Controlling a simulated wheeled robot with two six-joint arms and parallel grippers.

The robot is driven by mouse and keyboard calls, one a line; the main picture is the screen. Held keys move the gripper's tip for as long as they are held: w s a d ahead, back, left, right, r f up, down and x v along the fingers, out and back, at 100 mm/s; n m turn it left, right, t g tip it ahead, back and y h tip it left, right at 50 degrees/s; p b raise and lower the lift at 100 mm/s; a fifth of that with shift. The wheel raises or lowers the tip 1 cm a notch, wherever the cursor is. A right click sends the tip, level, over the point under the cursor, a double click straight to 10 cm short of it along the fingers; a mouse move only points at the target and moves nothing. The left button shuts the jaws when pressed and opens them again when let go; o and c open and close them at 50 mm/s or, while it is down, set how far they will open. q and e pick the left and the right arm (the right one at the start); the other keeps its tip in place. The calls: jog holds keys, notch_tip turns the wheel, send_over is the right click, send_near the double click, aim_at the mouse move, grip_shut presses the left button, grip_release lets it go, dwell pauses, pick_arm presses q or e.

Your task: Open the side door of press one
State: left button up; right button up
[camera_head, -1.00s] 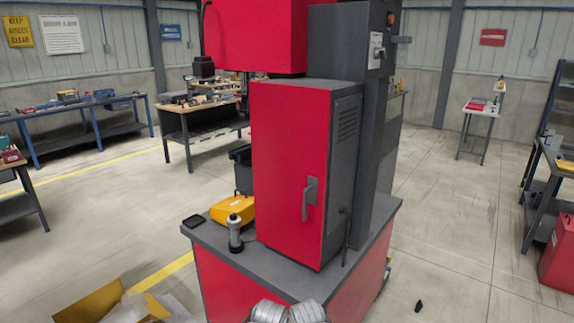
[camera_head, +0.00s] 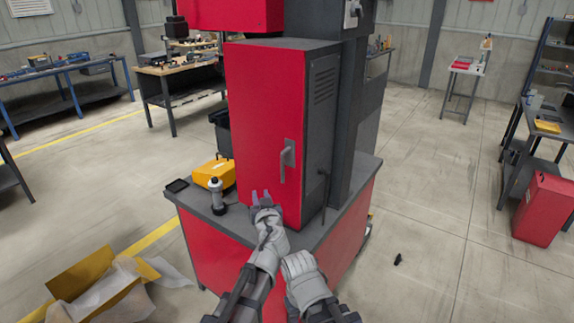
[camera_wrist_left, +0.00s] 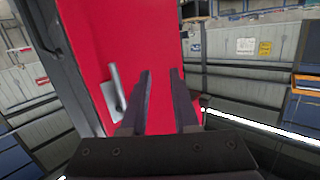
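The red side door (camera_head: 270,130) of the press is shut, flush with its dark grey cabinet. Its grey handle (camera_head: 287,160) is upright on the right part of the door. My left gripper (camera_head: 262,195) is in front of the door's lower part, below and left of the handle, with its two fingers apart and nothing between them. In the left wrist view the open fingers (camera_wrist_left: 160,95) point at the red door (camera_wrist_left: 135,30), and the handle (camera_wrist_left: 114,95) is to their left, not between them. My right arm shows beside the left one, but its gripper's fingers cannot be made out.
An open cardboard box (camera_head: 90,290) lies on the floor at left. The floor at right is mostly clear.

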aim_at(282, 169)
pick_arm(q)
jog(key=w+d+r+m+t+h, duration=0.2)
jog(key=d+r+h, duration=0.2)
jog(key=d, duration=0.2)
jog(key=shift+w+d+f, duration=0.1)
jog(key=shift+w+d, duration=0.05)
jog(key=shift+w, duration=1.9)
jog(key=shift+w+d+f, duration=0.1)
jog(key=shift+w+d, duration=0.05)
jog(key=shift+w, duration=1.9)
grip_shut()
